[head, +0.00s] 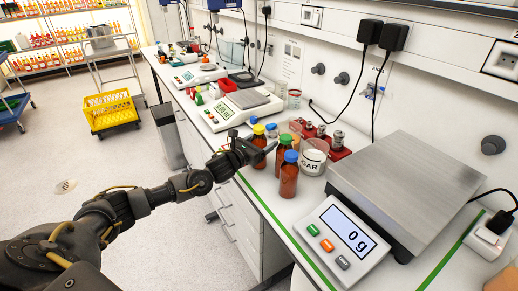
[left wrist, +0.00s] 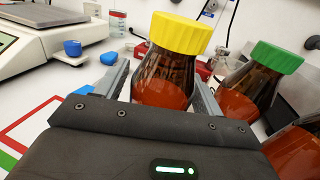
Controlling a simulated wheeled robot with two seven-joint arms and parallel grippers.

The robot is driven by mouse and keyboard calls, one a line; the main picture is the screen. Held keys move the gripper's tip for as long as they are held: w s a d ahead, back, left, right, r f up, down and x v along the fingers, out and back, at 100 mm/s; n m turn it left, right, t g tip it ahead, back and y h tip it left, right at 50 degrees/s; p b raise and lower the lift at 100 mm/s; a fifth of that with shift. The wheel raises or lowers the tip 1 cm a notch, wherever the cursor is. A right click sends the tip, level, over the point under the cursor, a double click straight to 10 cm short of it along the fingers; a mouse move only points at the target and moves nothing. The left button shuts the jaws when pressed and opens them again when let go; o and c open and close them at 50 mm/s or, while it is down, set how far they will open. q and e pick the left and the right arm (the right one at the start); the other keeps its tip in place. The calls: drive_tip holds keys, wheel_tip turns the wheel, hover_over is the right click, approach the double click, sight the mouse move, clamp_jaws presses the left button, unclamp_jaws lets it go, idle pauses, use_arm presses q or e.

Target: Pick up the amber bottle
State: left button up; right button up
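Three amber bottles with dark orange contents stand close together on the bench. One has a yellow cap (head: 259,130), one a green cap (head: 286,140) and one a blue cap (head: 289,175). My left gripper (head: 268,149) is at the yellow-capped bottle, low over the bench. In the left wrist view its two fingers (left wrist: 163,95) are apart, with the yellow-capped amber bottle (left wrist: 165,75) upright between or just beyond their tips. Contact cannot be told. The green-capped bottle (left wrist: 258,80) stands close to the right finger. My right gripper is not in view.
A large scale (head: 405,185) fills the right of the bench. A white AGAR tub (head: 313,158) and a red rack (head: 322,140) stand behind the bottles. A smaller balance (head: 240,108) is farther left. The bench's front edge (head: 262,205) runs close by the bottles.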

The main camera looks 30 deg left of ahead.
use_arm(q)
drive_tip(key=c, duration=1)
drive_tip(key=shift+r, duration=0.2)
